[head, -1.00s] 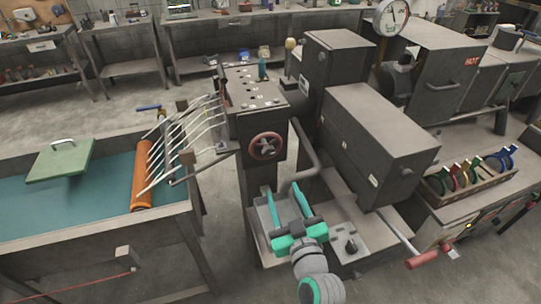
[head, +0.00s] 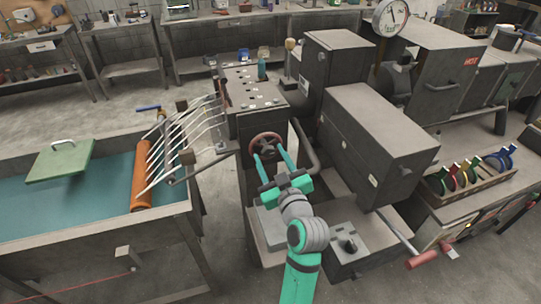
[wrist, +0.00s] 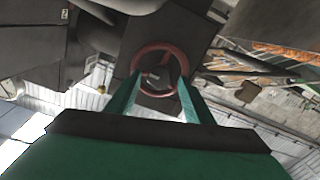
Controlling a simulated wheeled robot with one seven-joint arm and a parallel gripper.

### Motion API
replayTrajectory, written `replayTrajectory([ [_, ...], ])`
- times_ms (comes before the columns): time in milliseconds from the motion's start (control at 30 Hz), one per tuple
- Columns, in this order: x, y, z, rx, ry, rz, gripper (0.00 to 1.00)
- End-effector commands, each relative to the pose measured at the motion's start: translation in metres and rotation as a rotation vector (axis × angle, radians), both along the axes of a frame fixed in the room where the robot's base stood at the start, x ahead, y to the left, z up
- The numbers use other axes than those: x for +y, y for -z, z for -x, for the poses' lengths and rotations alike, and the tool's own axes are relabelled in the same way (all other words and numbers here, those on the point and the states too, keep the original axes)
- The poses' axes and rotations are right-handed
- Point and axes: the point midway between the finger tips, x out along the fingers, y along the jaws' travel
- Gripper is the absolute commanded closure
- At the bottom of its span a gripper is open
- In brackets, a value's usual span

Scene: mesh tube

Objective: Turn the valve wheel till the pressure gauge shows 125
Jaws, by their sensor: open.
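The red valve wheel (head: 266,143) is on the front of the grey control box, and its lower part is partly hidden by my gripper in the head view. In the wrist view the valve wheel (wrist: 159,69) is straight ahead, between and beyond the fingertips. My gripper (head: 270,158) is open and empty, with its fingers pointing at the wheel; I cannot tell whether they touch it. In the wrist view my gripper (wrist: 160,85) has one finger on each side of the lower wheel. The round white pressure gauge (head: 391,17) is at the top; its reading is too small to tell.
A bent grey pipe (head: 305,145) stands just right of the wheel. A large grey housing (head: 375,140) is farther right. On the left, white rods and an orange roller (head: 145,178) are by the teal table (head: 75,205). A red-handled lever (head: 422,259) sticks out lower right.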

Motion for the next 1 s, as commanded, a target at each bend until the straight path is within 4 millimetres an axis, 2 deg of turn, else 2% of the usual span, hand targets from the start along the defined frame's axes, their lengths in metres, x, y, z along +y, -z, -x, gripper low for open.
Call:
replayTrajectory([
  [167, 0.0016, -0.0003, -0.009, 0.0, 0.002, 0.0, 0.53],
  [433, 0.0008, -0.0001, -0.0097, 0.0, 0.003, 0.0, 0.53],
  [600, 0.001, -0.0002, -0.0096, 0.0, 0.003, 0.0, 0.93],
  [1000, 0.0015, -0.0004, -0.0097, 0.017, 0.002, -0.052, 0.94],
])
